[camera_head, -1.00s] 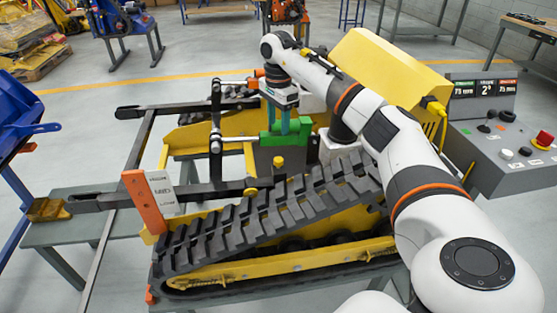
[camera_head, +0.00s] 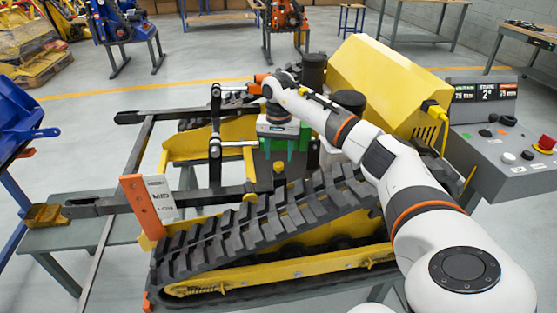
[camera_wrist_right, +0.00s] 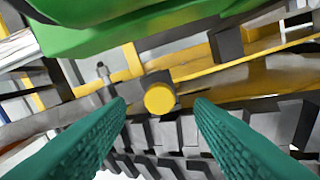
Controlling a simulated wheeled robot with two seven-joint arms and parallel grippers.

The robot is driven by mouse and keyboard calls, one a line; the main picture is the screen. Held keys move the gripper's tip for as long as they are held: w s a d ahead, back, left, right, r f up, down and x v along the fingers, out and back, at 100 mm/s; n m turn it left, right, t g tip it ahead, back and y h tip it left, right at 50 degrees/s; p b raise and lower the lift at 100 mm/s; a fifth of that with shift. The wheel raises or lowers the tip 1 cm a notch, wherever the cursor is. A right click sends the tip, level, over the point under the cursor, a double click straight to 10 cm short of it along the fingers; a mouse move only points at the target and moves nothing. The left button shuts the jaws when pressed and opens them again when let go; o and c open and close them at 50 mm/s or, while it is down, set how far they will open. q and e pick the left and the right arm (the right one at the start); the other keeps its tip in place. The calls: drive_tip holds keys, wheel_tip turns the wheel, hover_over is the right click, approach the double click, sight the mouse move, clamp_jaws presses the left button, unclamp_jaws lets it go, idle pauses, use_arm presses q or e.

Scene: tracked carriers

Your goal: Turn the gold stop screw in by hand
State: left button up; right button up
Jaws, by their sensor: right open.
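The gold stop screw (camera_wrist_right: 160,98) shows as a round yellow head in the right wrist view, between my open fingertips and touching neither in that picture. In the head view the screw (camera_head: 279,164) is a small yellow spot on the grey block under the green part. My right gripper (camera_head: 278,156) comes down over it there; its teal fingers (camera_wrist_right: 160,112) stand apart on both sides of the screw in the wrist view. How far the fingertips are from the screw in depth is hard to tell. My left gripper is not in view.
A black ribbed track (camera_head: 280,225) lies in front of the screw. A green part (camera_wrist_right: 120,30) crosses the top of the wrist view. An orange post with a HIGH/MID/LOW plate (camera_head: 160,196) stands to the left. A yellow housing (camera_head: 385,75) and control panel (camera_head: 500,140) are to the right.

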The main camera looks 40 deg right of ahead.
sight(278, 164)
drive_tip(key=shift+f, duration=1.6)
drive_tip(key=c, duration=1)
drive_tip(key=shift+r+m+p, duration=0.1)
drive_tip(key=shift+m+p, duration=0.4)
drive_tip(key=shift+m, duration=0.6)
drive_tip(key=shift+m+p, duration=0.5)
drive_tip(key=shift+m, duration=1.4)
